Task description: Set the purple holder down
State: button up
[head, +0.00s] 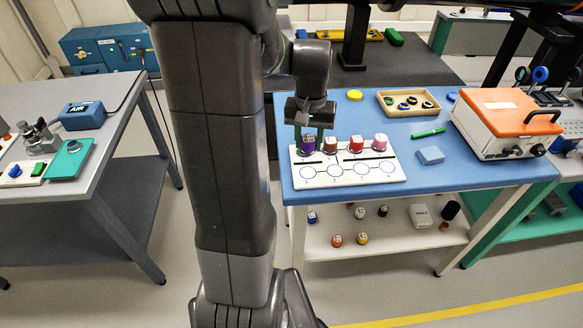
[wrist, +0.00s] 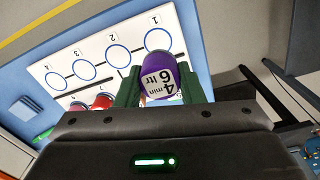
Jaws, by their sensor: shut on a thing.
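The purple holder (head: 308,144) is between the fingers of my gripper (head: 309,134), at the left end of a row of holders on the white board (head: 398,177). It also shows in the wrist view (wrist: 158,86), with a white label carrying numbers, held between the dark green fingers. I cannot tell whether its base touches the board. A brown holder (head: 330,145), a red holder (head: 356,144) and a pink holder (head: 379,142) stand to its right. The board's numbered circles, in front of the row, are empty; circle 1 (wrist: 158,40) is closest to the purple holder in the wrist view.
A grey bench (head: 110,125) stands at left.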

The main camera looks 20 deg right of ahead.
aim_at(310, 137)
jog(key=f, duration=0.4)
jog(key=shift+d+f, duration=0.15)
jog(key=shift+d, duration=0.1)
jog(key=shift+f, duration=2)
jog(key=o, duration=1)
jog(key=shift+f, duration=0.15)
notch_tip(310, 137, up, 12)
jog(key=shift+r, duration=0.2)
